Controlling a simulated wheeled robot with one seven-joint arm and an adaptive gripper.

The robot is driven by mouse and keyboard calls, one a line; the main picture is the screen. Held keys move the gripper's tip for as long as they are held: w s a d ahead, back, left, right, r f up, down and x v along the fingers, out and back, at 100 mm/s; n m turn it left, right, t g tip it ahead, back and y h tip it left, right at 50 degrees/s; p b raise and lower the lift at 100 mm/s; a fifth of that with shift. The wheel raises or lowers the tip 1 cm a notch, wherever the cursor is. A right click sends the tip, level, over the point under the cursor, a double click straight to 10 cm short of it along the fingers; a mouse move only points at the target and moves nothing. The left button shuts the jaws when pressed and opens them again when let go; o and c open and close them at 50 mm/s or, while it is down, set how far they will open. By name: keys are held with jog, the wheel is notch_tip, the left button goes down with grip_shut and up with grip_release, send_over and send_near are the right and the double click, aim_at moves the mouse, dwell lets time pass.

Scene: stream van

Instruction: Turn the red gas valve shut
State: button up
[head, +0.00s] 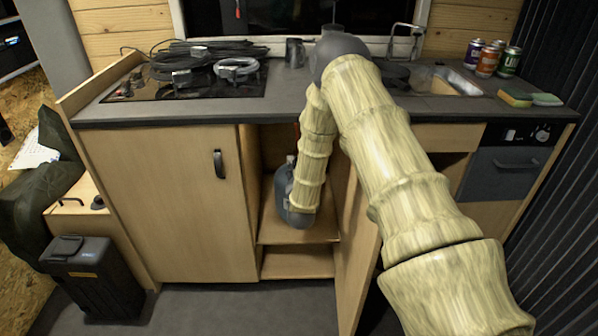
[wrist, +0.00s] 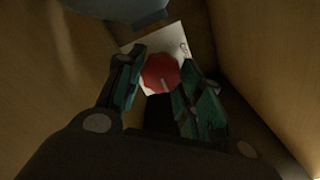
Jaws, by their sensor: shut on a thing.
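The red gas valve (wrist: 158,71) is a faceted red knob with a pale line on its face. It shows in the wrist view in front of a white plate (wrist: 181,36). My gripper (wrist: 163,76) has one finger on each side of the knob and is shut on it. The right finger covers part of the knob's right edge. In the head view my arm bends down into the open cabinet (head: 297,263) under the counter. The valve and my fingers are hidden there.
Wooden cabinet walls (wrist: 262,62) stand close on both sides. A blue-grey rounded thing (wrist: 115,8) shows at the top of the wrist view. In the head view, an open door (head: 357,262) stands right of the opening.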

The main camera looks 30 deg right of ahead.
jog(key=shift+s+f, duration=0.1)
jog(key=shift+c, duration=0.2)
jog(key=o, duration=1)
jog(key=shift+d, duration=0.1)
jog(key=shift+o, duration=0.2)
jog(key=v, duration=1.2)
